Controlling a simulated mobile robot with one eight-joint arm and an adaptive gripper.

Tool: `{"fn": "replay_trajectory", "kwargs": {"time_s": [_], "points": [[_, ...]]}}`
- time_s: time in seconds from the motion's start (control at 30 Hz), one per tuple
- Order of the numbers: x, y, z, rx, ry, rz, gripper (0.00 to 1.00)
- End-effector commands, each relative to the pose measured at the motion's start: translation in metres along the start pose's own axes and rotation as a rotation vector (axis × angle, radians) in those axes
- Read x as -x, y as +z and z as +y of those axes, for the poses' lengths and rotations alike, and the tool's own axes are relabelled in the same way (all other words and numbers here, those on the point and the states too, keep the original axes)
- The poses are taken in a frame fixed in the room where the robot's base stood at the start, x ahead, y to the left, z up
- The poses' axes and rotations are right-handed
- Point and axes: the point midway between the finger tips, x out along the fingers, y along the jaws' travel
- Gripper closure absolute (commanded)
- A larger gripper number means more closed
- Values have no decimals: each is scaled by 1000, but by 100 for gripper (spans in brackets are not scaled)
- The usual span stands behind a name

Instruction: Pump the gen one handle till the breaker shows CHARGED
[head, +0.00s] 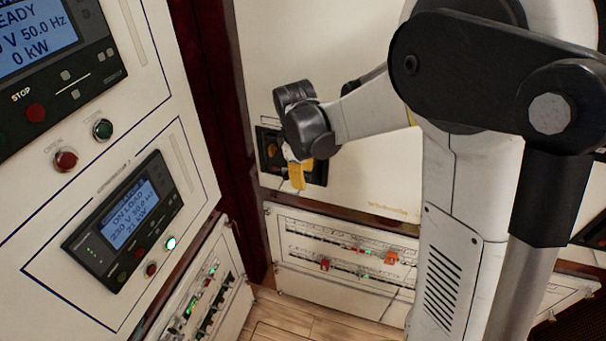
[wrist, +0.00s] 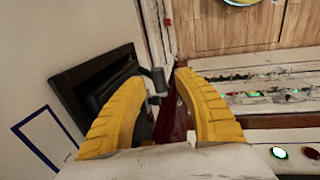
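A black breaker unit (head: 268,146) is set in the white back panel in the head view, partly hidden by my gripper. It also shows in the wrist view (wrist: 82,84) at the left. A dark grey handle (wrist: 158,77) sticks out from its side, and its end lies between my fingertips in the picture. My gripper (head: 298,182) has yellow fingers pointing down in front of the breaker. In the wrist view the fingers (wrist: 159,78) stand apart with a gap between them. I cannot tell whether either touches the handle. The breaker's charge sign cannot be read.
A low panel of breaker rows (head: 340,255) with red and orange parts sits below. At the left, a white cabinet holds a display reading ON LOAD (head: 124,214) and buttons. A dark red post (head: 215,90) stands between. The wooden floor (head: 290,315) is clear.

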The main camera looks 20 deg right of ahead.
Motion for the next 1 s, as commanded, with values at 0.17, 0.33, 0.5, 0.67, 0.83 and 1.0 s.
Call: {"fn": "replay_trajectory", "kwargs": {"time_s": [0.17,0.33,0.5,0.67,0.83,1.0], "points": [[0,0,0,0,0,0,100],[0,0,0,0,0,0,100],[0,0,0,0,3,0,100],[-2,0,-3,2,30,1,100],[-7,0,-10,3,111,2,100],[-14,-1,-19,4,230,2,100]]}}
